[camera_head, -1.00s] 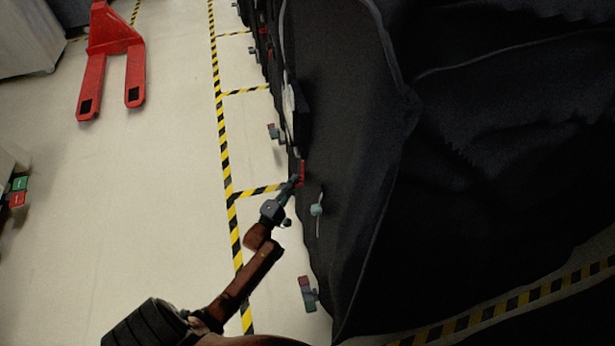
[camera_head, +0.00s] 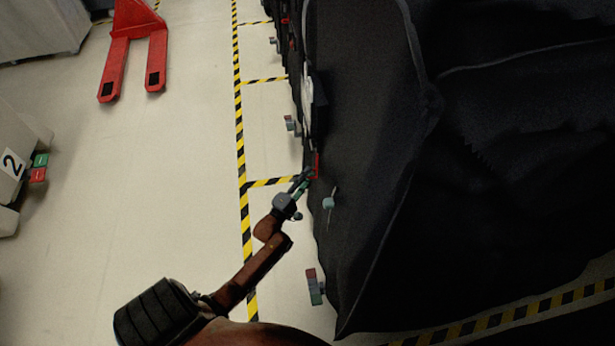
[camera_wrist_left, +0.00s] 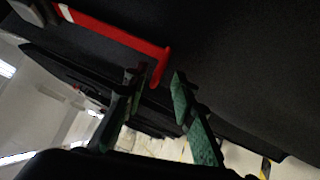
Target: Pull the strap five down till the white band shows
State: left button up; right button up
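A red strap (camera_head: 316,165) hangs on the side of the black covered cart (camera_head: 365,150). In the left wrist view the red strap (camera_wrist_left: 120,35) runs across the black cover and its end bends down, with a small white patch near its upper left end. No number shows on it. My left gripper (camera_head: 305,177) is beside the strap's lower part. In the left wrist view its two green-faced fingers (camera_wrist_left: 157,83) stand apart, with the strap's end between or just beyond the tips; contact cannot be told. My right gripper is not in view.
Small grey-blue fittings hang along the cover, one right of my gripper (camera_head: 328,202) and a red-and-green one (camera_head: 314,287) below. A red pallet jack (camera_head: 135,50) stands at the upper left. A grey unit marked 2 (camera_head: 15,165) is at the left edge. Floor between is clear.

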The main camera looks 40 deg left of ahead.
pick_arm(q)
jog(key=v, duration=1.1)
jog(key=shift+s, duration=0.4)
jog(key=shift+d+f, duration=0.1)
